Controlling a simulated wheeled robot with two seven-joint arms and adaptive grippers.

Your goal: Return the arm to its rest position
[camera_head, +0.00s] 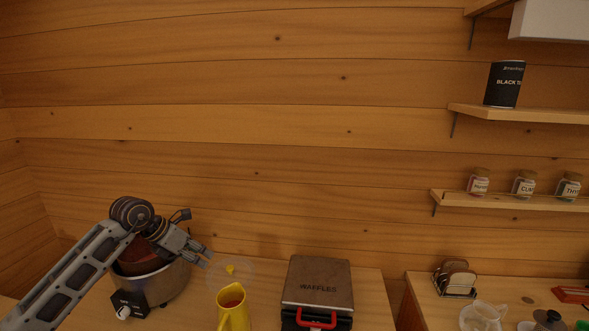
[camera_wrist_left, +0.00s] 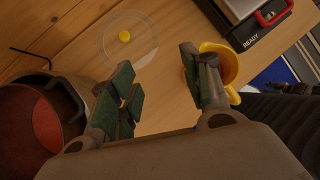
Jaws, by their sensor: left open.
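My left arm comes in from the left in the head view, and its gripper (camera_head: 207,256) hangs over the right side of a slow cooker (camera_head: 170,283). In the left wrist view the fingers (camera_wrist_left: 158,84) are apart, with only table between them. A glass lid with a yellow knob (camera_head: 230,269) lies just beyond the fingertips; it also shows in the wrist view (camera_wrist_left: 124,37). The cooker's reddish inside (camera_wrist_left: 25,125) shows at the left there.
A yellow jug (camera_head: 234,310) stands close to the lid, partly behind one finger in the wrist view. A waffle maker (camera_head: 318,282) is to its right. A toast rack (camera_head: 456,279) and glass jug (camera_head: 482,316) stand on the right counter. Shelves (camera_head: 520,201) hold spice jars.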

